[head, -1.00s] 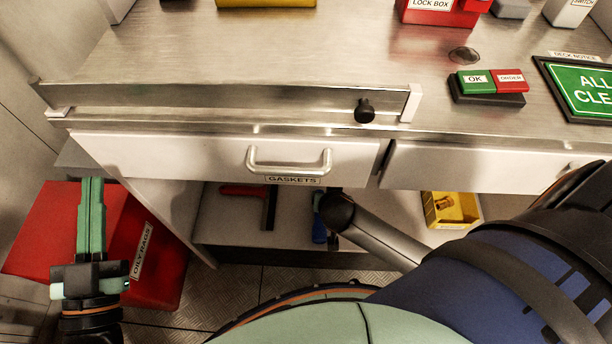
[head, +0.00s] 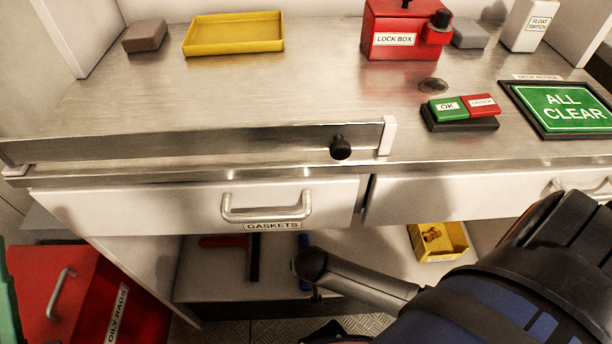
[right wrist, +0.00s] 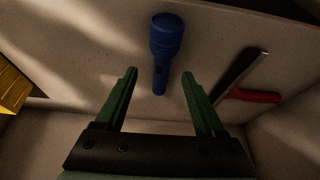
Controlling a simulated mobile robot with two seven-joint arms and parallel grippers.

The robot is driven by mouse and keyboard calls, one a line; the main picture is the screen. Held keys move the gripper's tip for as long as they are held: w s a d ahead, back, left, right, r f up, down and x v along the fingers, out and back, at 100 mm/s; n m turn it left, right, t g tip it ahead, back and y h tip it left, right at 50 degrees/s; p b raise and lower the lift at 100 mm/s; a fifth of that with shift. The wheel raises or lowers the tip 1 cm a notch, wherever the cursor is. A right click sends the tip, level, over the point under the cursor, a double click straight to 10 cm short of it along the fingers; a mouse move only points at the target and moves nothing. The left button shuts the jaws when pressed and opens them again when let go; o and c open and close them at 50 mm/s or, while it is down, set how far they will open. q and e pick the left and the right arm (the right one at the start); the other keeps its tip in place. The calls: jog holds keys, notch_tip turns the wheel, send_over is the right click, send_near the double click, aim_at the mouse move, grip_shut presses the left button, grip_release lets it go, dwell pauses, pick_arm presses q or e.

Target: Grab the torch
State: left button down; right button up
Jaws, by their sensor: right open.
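The torch (right wrist: 165,40) is blue and lies on the lower shelf in the right wrist view, its wide head away from me and its narrow handle toward me. My right gripper (right wrist: 160,73) is open and empty. The handle's end shows between its fingertips, with a gap on each side; I cannot tell the depth between them. In the head view only a blue bit of the torch (head: 304,262) shows, partly hidden by my right arm. My left gripper (head: 8,300) shows only as a green sliver at the left edge.
On the shelf, a red-handled tool (right wrist: 250,95) lies right of the torch and a yellow bin (right wrist: 12,88) stands left. Above the shelf are the gaskets drawer (head: 190,207) and the metal counter (head: 270,95). The red oily rags box (head: 75,300) stands lower left.

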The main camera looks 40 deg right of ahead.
jog(key=shift+b+x, duration=1.85)
jog(key=shift+x, duration=1.3)
pick_arm(q)
jog(key=shift+n, duration=0.5)
jog(key=f, duration=0.4)
jog(key=shift+w+d+f, duration=0.1)
jog(key=shift+d+f, duration=0.05)
jog(key=shift+d, duration=0.05)
pick_arm(e)
jog(key=shift+a, duration=0.2)
grip_shut()
